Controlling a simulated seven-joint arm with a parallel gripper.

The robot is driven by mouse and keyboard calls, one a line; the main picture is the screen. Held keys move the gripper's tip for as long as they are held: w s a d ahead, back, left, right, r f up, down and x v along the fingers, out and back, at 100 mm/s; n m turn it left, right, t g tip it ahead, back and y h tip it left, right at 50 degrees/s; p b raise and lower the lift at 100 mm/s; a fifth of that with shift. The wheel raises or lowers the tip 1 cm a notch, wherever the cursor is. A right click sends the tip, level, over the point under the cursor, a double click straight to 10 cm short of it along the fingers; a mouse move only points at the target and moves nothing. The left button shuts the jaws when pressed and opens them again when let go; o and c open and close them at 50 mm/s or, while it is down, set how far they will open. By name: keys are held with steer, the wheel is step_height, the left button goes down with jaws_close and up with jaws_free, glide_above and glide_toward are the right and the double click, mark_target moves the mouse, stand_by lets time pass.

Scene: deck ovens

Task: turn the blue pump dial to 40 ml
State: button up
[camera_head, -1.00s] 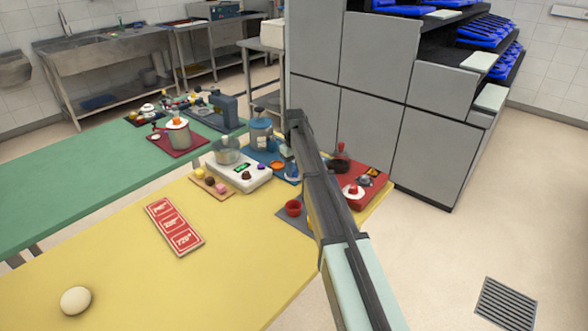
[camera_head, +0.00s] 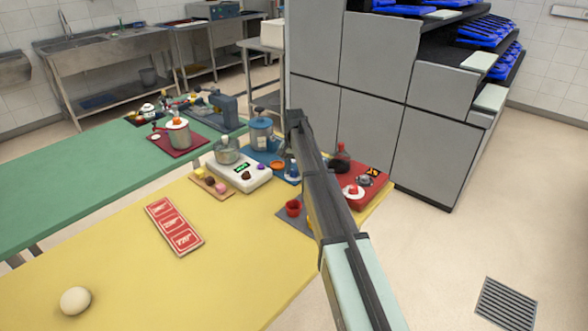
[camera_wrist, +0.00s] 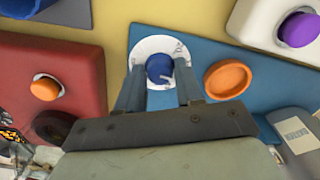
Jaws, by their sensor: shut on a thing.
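The blue pump dial (camera_wrist: 159,68) shows in the wrist view, set in a white ring with small dark marks on the blue pump base (camera_wrist: 203,57). My gripper (camera_wrist: 160,78) has one finger on each side of the dial and is shut on it. The marks are too small to read, so the dial's setting cannot be told. In the head view the blue base (camera_head: 262,158) stands near the far right corner of the yellow table, with a blue-grey canister (camera_head: 260,133) on it.
An orange dish (camera_wrist: 228,80) lies close right of the dial. A white scale with a purple knob (camera_wrist: 297,30) is further right, and a red unit with an orange knob (camera_wrist: 46,87) is left. A red cup (camera_head: 293,208) stands near my arm.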

mark_target(294, 171)
steer(key=shift+m, duration=1.1)
steer(key=o, duration=1)
step_height(294, 171, up, 14)
steer(key=shift+f, duration=0.1)
